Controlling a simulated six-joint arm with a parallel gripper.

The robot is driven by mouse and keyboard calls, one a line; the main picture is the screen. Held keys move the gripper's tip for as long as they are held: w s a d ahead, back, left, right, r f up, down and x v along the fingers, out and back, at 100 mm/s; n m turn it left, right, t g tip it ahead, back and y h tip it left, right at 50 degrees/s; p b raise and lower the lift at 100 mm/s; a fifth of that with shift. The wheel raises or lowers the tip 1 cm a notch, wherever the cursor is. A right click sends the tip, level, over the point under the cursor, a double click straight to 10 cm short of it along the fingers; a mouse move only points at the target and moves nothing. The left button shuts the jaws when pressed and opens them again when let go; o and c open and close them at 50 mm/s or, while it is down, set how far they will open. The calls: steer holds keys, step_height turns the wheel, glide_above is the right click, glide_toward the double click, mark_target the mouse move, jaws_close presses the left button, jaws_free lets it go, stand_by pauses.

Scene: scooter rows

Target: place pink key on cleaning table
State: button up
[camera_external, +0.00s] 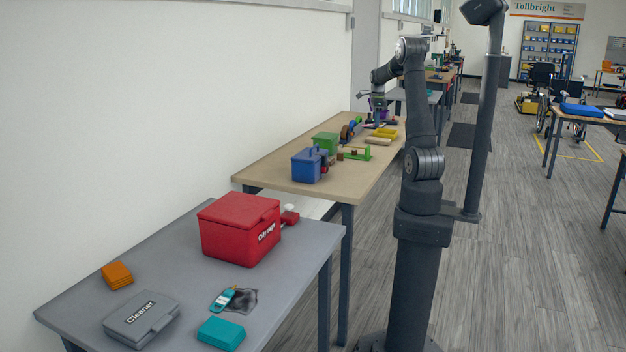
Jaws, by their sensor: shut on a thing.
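The grey table (75,305) in the foreground holds a grey case marked "Cleaner" (141,318) and a red lidded box (228,243), so it looks like the cleaning table. My gripper (377,122) is far from it, low over the far end of the wooden table (270,174). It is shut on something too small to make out. I cannot pick out a pink key anywhere. A teal tag-like item (222,300) lies on the grey table beside a dark cloth (243,301).
The wooden table carries a blue box (309,165), a green box (326,142) and yellow pieces (385,133).

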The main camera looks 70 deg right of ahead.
steer(key=w+a+n, duration=0.5)
steer(key=a, duration=0.7)
steer(key=w+a+n, duration=0.5)
steer(key=a, duration=0.7)
steer(key=w+a+n, duration=0.5)
steer(key=a, duration=0.6)
steer(key=shift+w+a+r+n, duration=0.15)
steer(key=shift+a+r+n, duration=0.1)
steer(key=shift+a+n, duration=0.15)
steer(key=s+a+n, duration=0.3)
steer(key=a+n, duration=0.4)
steer(key=a, duration=0.8)
steer(key=n+g, duration=0.1)
steer(key=n, duration=0.7)
glide_above(311, 237)
steer(key=f, duration=1.7)
steer(key=shift+w, duration=0.25)
steer(key=shift+f, duration=1.9)
steer(key=shift+f, duration=0.1)
